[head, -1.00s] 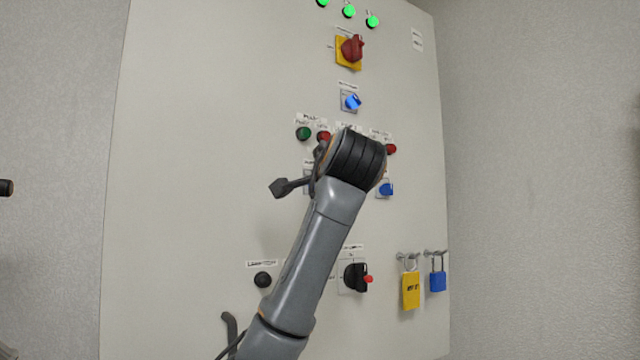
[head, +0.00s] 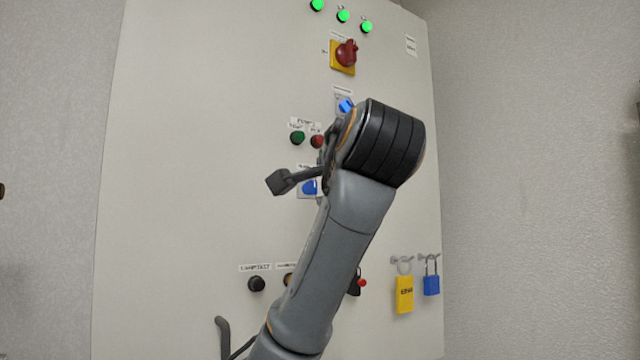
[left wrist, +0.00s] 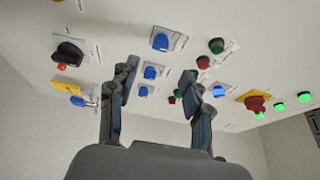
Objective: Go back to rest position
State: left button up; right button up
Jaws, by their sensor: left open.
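My left gripper (left wrist: 160,76) is open and empty in the left wrist view, its two fingers apart with the control panel in front of them. In the head view my left arm rises from the bottom across the panel (head: 180,170); a dark finger part of the gripper sticks out left of the wrist, and the rest is hidden. No contact between fingers and panel can be made out. My right gripper is in neither view.
The panel carries a red-yellow main switch (head: 345,55), green lamps (head: 343,16), a blue selector (head: 309,187), and a black knob (head: 256,284). Yellow (head: 404,293) and blue (head: 431,285) padlocks hang lower right. My arm hides several controls. Plain wall flanks the panel.

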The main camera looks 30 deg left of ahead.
pick_arm(q)
jog(key=shift+s+d, duration=0.45)
jog(key=shift+s, duration=0.05)
